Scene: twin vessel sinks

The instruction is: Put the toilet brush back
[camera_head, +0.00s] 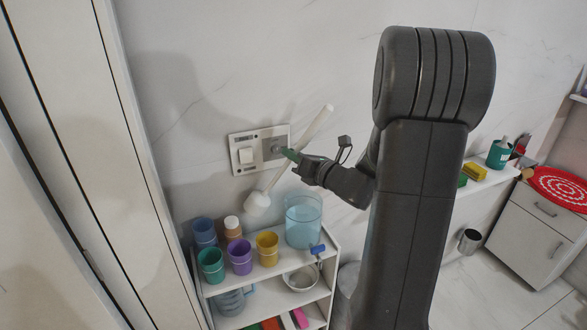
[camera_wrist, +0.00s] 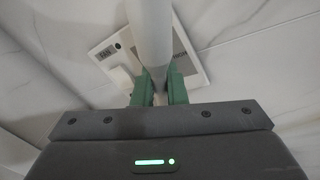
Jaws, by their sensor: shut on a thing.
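The white toilet brush (camera_head: 312,130) is held tilted in the air above a small shelf, its handle end up to the right and its rounded white head down to the left. My gripper (camera_head: 291,156) is shut on the brush handle near its middle. In the wrist view the handle (camera_wrist: 149,30) stands between the green fingers of my gripper (camera_wrist: 156,90). I cannot tell which container is the brush holder. A clear blue-tinted cylinder (camera_head: 303,222) stands on the shelf top, below and right of the brush head.
The white shelf unit (camera_head: 318,268) carries several coloured cups (camera_head: 240,256) near the cylinder, and a metal bowl (camera_head: 301,278). A switch and socket plate (camera_head: 243,157) is on the wall behind the brush. A tall door panel (camera_head: 75,130) closes off the left side.

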